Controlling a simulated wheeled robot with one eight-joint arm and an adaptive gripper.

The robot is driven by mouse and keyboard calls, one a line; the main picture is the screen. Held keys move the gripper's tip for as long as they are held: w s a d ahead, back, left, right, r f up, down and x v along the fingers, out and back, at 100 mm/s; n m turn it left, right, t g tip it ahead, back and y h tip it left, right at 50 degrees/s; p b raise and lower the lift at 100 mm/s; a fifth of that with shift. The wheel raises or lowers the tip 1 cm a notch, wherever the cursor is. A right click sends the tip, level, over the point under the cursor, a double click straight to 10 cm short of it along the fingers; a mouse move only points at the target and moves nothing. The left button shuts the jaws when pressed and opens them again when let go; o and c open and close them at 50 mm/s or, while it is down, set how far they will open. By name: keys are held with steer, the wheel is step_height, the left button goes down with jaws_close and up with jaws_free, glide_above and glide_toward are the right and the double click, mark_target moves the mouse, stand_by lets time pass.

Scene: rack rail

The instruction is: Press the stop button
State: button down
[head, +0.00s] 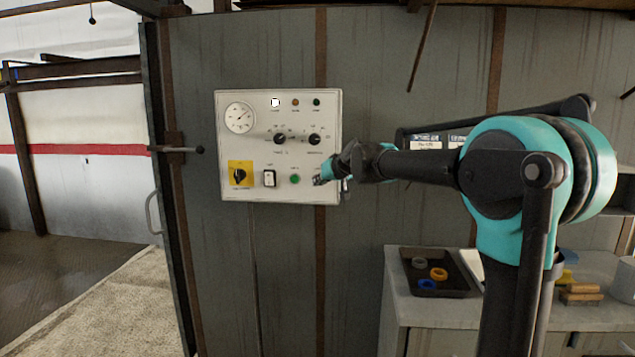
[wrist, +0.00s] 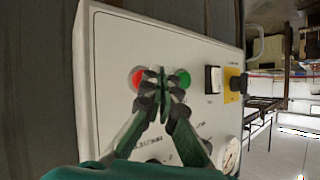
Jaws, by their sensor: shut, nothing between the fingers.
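A light grey control panel (head: 258,145) hangs on the grey wall. In the wrist view, a red button (wrist: 137,76), likely the stop button, and a green button (wrist: 184,78) sit side by side on the panel (wrist: 112,60). The green button also shows in the head view (head: 295,179); there my gripper hides the red one. My gripper (head: 318,181) is at the panel's lower right. In the wrist view my gripper (wrist: 161,82) is shut and empty, its tips between the two buttons and overlapping the red one's edge. I cannot tell whether it touches anything.
Beside the green button are a rocker switch (head: 269,178) and a black rotary switch on a yellow plate (head: 240,174). Above are two black knobs, a round gauge (head: 239,118) and small lamps. A dark tray (head: 445,290) with rings lies on a bench at lower right.

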steer(key=shift+s+a, duration=0.1)
steer(key=shift+s, duration=2.4)
